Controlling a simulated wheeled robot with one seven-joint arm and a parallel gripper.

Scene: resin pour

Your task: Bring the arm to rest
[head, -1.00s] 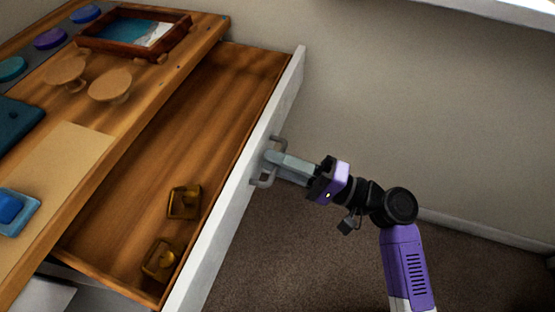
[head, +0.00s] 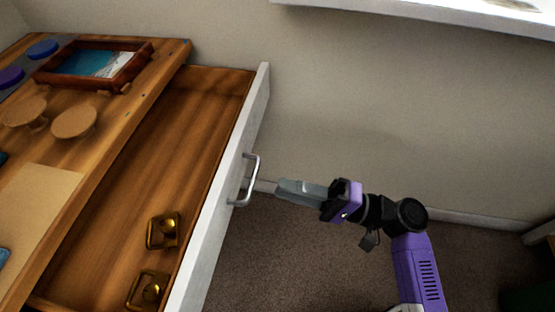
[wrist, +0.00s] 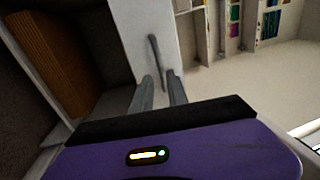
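My gripper (head: 281,188) is in front of the open drawer (head: 215,225), to the right of its handle (head: 253,178). In the head view a small gap of floor and wall shows between the fingertips and the handle. In the wrist view my gripper (wrist: 160,82) has its two fingers apart with nothing between them, and the bar handle (wrist: 156,58) stands just beyond the tips. The arm is stretched out toward the drawer, low over the carpet.
The drawer holds two amber blocks (head: 163,231) (head: 147,291). On the wooden worktop (head: 100,150) are a framed tray (head: 95,65), round wooden pieces (head: 75,121) and coloured discs. Open carpet lies right of the drawer; a white ledge (head: 430,20) is above. Shelves (wrist: 220,30) show in the wrist view.

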